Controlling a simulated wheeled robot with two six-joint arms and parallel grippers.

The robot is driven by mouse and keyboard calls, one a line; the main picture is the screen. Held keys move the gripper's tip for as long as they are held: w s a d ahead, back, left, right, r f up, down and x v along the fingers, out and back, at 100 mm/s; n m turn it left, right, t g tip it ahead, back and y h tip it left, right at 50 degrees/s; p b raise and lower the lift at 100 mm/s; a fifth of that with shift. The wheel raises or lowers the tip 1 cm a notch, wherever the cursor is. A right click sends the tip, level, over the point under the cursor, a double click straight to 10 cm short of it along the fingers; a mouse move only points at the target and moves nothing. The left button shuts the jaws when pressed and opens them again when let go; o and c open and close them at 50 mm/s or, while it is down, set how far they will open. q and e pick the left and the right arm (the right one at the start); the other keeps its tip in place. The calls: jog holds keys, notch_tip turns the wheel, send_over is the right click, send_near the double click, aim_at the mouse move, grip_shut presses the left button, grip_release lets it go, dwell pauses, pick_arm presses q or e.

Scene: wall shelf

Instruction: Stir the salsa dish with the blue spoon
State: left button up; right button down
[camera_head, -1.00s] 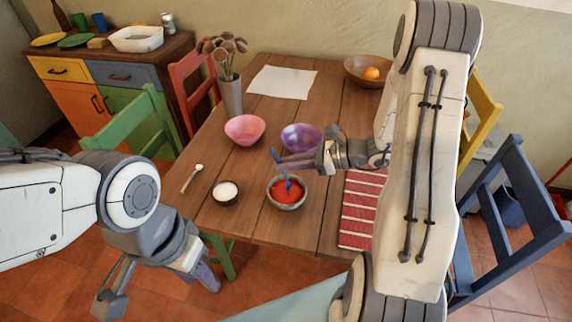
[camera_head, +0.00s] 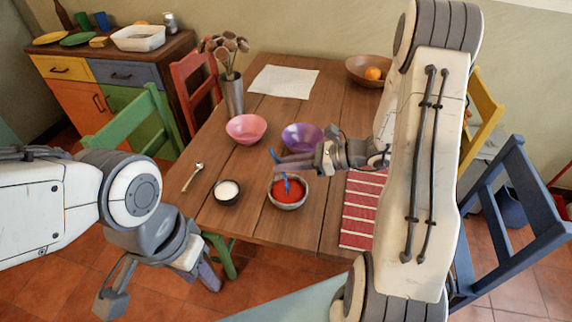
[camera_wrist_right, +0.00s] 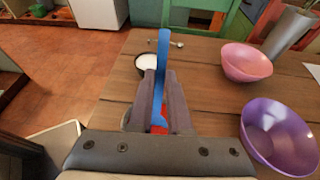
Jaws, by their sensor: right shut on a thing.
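The salsa dish (camera_head: 289,204), a grey bowl of red salsa, stands near the front edge of the wooden table. The blue spoon (camera_head: 274,156) stands tilted with its lower end in the salsa. My right gripper (camera_head: 281,167) is above the dish, shut on the spoon. In the right wrist view the spoon (camera_wrist_right: 162,60) rises between the fingers of the right gripper (camera_wrist_right: 158,85), and only a little red salsa (camera_wrist_right: 158,130) shows below them. My left gripper (camera_head: 165,296) hangs off the table at the lower left, its fingers apart and empty.
A small dark bowl of white stuff (camera_head: 227,191) and a small light spoon (camera_head: 193,177) lie left of the dish. A purple bowl (camera_head: 303,136) and a pink bowl (camera_head: 246,128) stand behind. A red striped mat (camera_head: 361,212) lies to the right.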

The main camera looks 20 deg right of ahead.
aim_at(269, 151)
jog(key=shift+w+a+r+p, duration=0.15)
jog(key=shift+a+r+p, duration=0.1)
jog(key=shift+r+p, duration=0.5)
jog(key=shift+w+a+r+p, duration=0.2)
jog(key=shift+r+p, duration=0.35)
jog(key=shift+r, duration=0.3)
jog(key=shift+w+a+r+p, duration=0.1)
jog(key=shift+a+r+p, duration=0.15)
jog(key=shift+r+p, duration=0.5)
notch_tip(269, 151, up, 5)
jog(key=p, duration=0.4)
jog(key=shift+f, duration=0.1)
